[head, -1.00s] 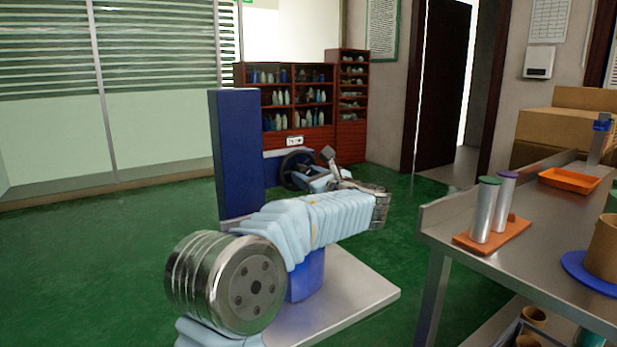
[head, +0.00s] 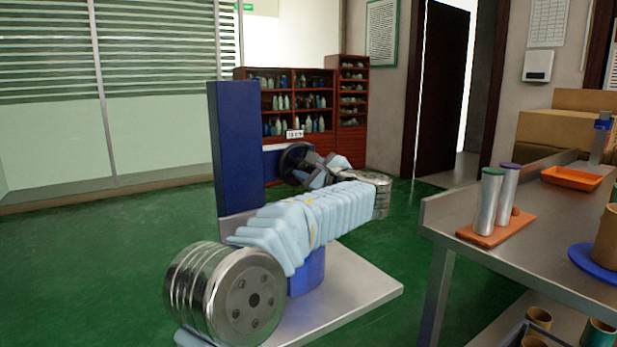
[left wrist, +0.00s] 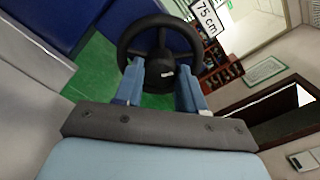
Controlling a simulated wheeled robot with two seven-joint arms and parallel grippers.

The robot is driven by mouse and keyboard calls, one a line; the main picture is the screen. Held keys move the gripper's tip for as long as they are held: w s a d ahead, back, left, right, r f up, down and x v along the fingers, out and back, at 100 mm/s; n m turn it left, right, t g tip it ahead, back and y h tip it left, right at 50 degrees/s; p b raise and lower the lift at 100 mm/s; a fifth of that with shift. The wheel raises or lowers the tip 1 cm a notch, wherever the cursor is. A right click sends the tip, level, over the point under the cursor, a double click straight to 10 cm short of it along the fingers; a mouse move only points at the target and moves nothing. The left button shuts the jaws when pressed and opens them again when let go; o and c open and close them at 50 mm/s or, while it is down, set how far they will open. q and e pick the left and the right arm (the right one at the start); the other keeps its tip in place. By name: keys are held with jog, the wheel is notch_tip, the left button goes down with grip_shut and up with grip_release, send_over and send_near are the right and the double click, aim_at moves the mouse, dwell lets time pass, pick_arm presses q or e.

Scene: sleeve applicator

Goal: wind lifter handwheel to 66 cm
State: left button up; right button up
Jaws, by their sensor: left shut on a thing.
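The black handwheel (head: 285,158) stands upright on the blue lifter (head: 236,150), beside its tall column. In the left wrist view the handwheel (left wrist: 124,46) faces me, its ring and spokes in plain sight. My left gripper (head: 314,174) is at the lower right of the wheel. In the left wrist view its two blue fingers (left wrist: 160,82) are on either side of a dark part at the wheel's near side, which they grip. A white sign above the wheel (left wrist: 206,18) reads "75 cm"; it also shows small in the head view (head: 294,134). My right gripper is out of view.
A metal bench (head: 450,208) stands at the right with an orange tray (head: 571,178), two capped tubes on an orange board (head: 497,237) and a blue disc. The lifter's pale base plate (head: 350,300) lies on the green floor. Red shelves (head: 300,79) stand behind.

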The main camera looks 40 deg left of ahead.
pick_arm(q)
jog(key=shift+f+n+b, duration=0.1)
jog(key=shift+n+b, duration=0.2)
jog(key=shift+n, duration=0.3)
jog(key=o, duration=1.1)
jog(key=shift+c, duration=0.2)
jog(key=shift+d, duration=0.1)
jog(key=v, duration=1.3)
jog(key=shift+s+d, duration=0.15)
jog(key=shift+d, duration=0.2)
